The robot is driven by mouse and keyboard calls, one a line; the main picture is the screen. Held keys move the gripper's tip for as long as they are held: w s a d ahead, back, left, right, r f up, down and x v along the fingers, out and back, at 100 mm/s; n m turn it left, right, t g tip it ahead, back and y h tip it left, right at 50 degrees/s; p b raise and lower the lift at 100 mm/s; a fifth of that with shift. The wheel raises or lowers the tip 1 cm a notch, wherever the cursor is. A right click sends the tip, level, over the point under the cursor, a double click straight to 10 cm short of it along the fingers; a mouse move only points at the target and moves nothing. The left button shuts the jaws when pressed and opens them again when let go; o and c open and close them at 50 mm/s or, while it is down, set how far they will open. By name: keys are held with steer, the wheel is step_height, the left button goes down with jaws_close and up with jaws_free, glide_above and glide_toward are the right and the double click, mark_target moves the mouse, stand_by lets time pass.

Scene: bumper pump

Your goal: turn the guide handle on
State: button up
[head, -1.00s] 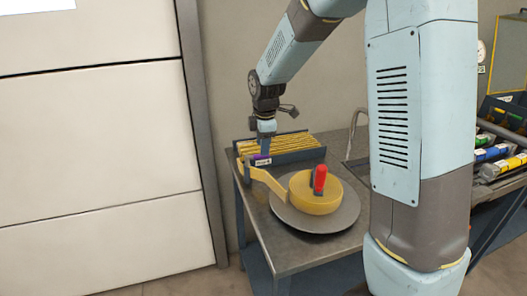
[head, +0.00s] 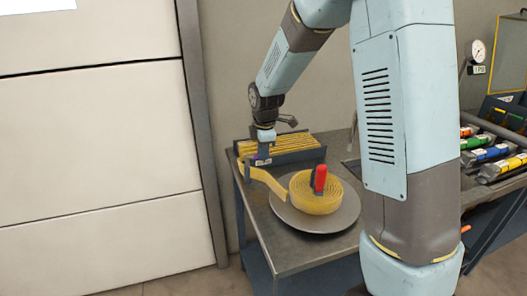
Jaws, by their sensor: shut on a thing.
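My gripper (head: 263,158) is at the left end of the dark guide on the bench, pointing down. It is shut on a small piece with a purple part, which appears to be the guide handle (head: 258,157); the jaws hide most of it, so its exact angle cannot be told. A yellow band (head: 268,181) runs from beneath the gripper to a coiled yellow roll (head: 304,200). The roll lies on a round grey plate (head: 335,219). A red upright handle (head: 320,176) stands at the roll's centre, apart from my gripper.
A dark rack of yellow strips (head: 285,147) stands just behind and right of my gripper. The grey bench (head: 285,258) has bare surface in front of the plate. At right are a gauge (head: 478,50) and several coloured cartridges (head: 490,153). A pale panelled wall (head: 95,130) is at left.

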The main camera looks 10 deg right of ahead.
jaws_close()
steer(key=shift+w+n, duration=0.3)
steer(key=shift+n, duration=0.2)
steer(key=o, duration=0.6)
jaws_free()
steer(key=shift+r, duration=0.1)
steer(key=s+r, duration=0.1)
steer(key=r, duration=0.8)
steer(key=s+r, duration=0.1)
steer(key=r, duration=0.3)
steer(key=shift+s+d+r, duration=0.15)
steer(key=shift+s+d, duration=0.1)
steer(key=shift+s, duration=0.05)
